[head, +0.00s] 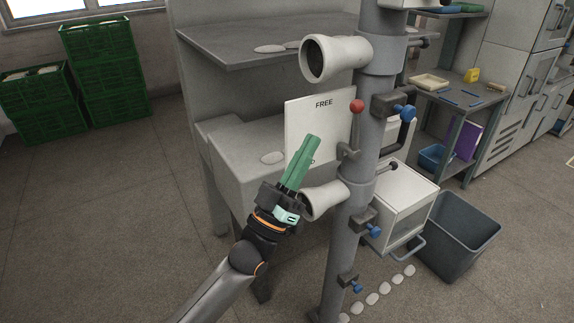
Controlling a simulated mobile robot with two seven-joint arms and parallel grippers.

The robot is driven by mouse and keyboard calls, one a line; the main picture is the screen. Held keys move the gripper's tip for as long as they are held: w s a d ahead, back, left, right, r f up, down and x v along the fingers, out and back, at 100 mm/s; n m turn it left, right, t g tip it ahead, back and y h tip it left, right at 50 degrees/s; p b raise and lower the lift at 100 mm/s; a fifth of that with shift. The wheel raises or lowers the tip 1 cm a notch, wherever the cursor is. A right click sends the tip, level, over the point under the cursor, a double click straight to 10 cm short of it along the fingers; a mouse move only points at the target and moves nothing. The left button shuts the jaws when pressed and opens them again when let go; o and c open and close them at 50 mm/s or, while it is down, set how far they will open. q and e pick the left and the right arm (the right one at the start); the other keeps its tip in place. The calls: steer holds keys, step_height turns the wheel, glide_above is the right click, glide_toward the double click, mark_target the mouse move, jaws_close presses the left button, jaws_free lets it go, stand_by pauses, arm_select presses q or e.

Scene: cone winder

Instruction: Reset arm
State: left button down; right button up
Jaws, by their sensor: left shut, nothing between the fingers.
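My left gripper (312,142) reaches up from the bottom of the head view. Its green fingers are shut and empty, in front of a white sign (327,118). The sign reads "FREE" at the top; a lower word is mostly hidden behind the fingers. A small lever with a red ball knob (357,106) stands upright at the sign's right edge, beside the grey post (363,140). The fingertips are to the left of and below the knob, apart from it in the picture. My right gripper is not in view.
Pale cone-shaped horns stick out from the post, one above (336,57) and one below (325,198), close to my left gripper. Blue-knobbed clamps (404,112) sit on the post. A grey bin (456,235) stands at right. Green crates (104,60) stand at left. The left floor is clear.

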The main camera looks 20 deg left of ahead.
arm_select(q)
steer(key=s+a+f+g+y+p, duration=0.1)
steer(key=s+f+g+y, duration=0.25)
steer(key=f, duration=0.85)
steer(key=s+f+g+y+p, duration=0.15)
steer(key=s+f+g, duration=0.3)
steer(key=f, duration=0.75)
steer(key=s+a+f+g+y, duration=0.1)
steer(key=s+f+g+y, duration=0.2)
steer(key=s+f+g, duration=0.5)
steer(key=s+f, duration=0.6)
steer(key=f, duration=0.3)
steer(key=shift+s+a, duration=0.2)
steer(key=shift+a, duration=0.1)
